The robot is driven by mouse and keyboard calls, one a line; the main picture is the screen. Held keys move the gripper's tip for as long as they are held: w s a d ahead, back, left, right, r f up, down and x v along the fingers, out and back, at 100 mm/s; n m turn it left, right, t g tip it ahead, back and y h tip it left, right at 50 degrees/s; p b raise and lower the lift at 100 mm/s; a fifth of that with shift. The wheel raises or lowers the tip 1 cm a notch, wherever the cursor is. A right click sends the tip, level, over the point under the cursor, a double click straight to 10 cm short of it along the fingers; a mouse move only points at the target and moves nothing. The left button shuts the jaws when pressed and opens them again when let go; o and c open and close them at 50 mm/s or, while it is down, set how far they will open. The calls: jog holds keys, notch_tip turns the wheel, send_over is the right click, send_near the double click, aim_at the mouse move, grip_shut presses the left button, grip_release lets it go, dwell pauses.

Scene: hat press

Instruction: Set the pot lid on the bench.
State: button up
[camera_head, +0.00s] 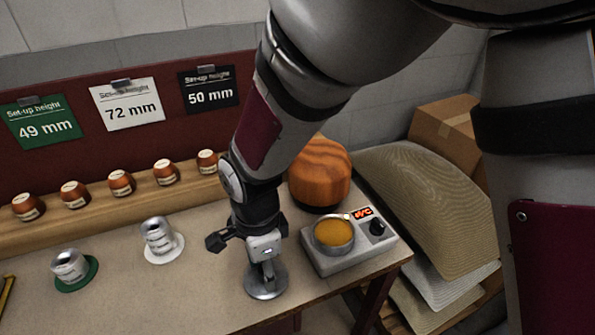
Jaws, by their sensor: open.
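The pot lid (265,286) is a round grey metal disc. It appears to lie flat on the bench (185,295), near the front edge and left of the heater. My gripper (262,262) points down right above the lid, with its open fingers at the lid's middle. The fingers hide the lid's knob, and I cannot tell whether they touch it. The pot (334,247) sits uncovered in the grey heater box (365,252), showing an amber surface.
An orange wooden hat block (319,175) stands behind the heater. Two metal cylinders, on a white disc (165,252) and a green disc (77,281), stand to the left. Several labelled brown pots line a wooden ledge (95,215). Stacked hat bodies (425,205) lie beyond the right edge.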

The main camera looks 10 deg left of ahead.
notch_tip(320, 180, up, 11)
jog(key=p, duration=0.2)
jog(key=w+d+r+n, duration=0.1)
jog(key=d+r+n, duration=0.1)
jog(key=d+r, duration=0.55)
jog(key=s+d+r+n+t, duration=0.1)
jog(key=s+d+r+n, duration=0.1)
jog(key=s+d+n, duration=0.2)
jog(key=s+d+r+n+t, duration=0.1)
jog(key=s+d+n, duration=0.4)
jog(key=d, duration=1.5)
jog(key=s, duration=0.5)
jog(key=shift+d+r+t, duration=0.3)
jog(key=shift+d+r, duration=0.05)
jog(key=shift+d, duration=0.05)
